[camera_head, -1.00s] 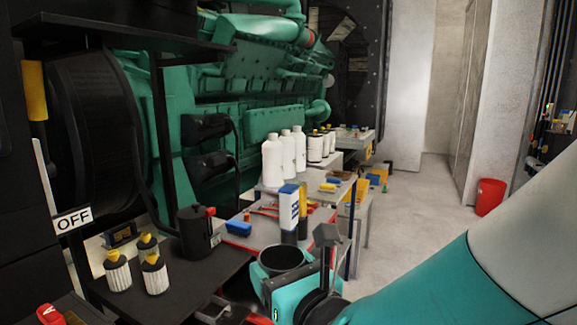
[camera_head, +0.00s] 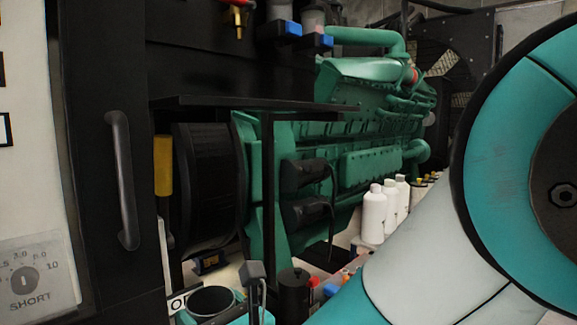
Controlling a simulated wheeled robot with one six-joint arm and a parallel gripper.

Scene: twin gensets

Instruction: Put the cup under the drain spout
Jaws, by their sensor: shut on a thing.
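The cup (camera_head: 210,301) has a dark inside and a pale rim and shows at the bottom edge of the head view. My gripper (camera_head: 248,288) is shut on it, with a dark finger standing up at the cup's right side. The cup looks upright, and its lower part is cut off by the frame. A brass fitting with a red handle (camera_head: 238,12) hangs under dark housing at the top, far above the cup. I cannot tell whether it is the drain spout.
Two blue-handled fittings (camera_head: 286,28) hang right of the brass one. A black cabinet door with a handle (camera_head: 122,180) stands close on the left. The green engine (camera_head: 345,160) fills the middle. White bottles (camera_head: 373,215) stand beyond my arm, which covers the right side.

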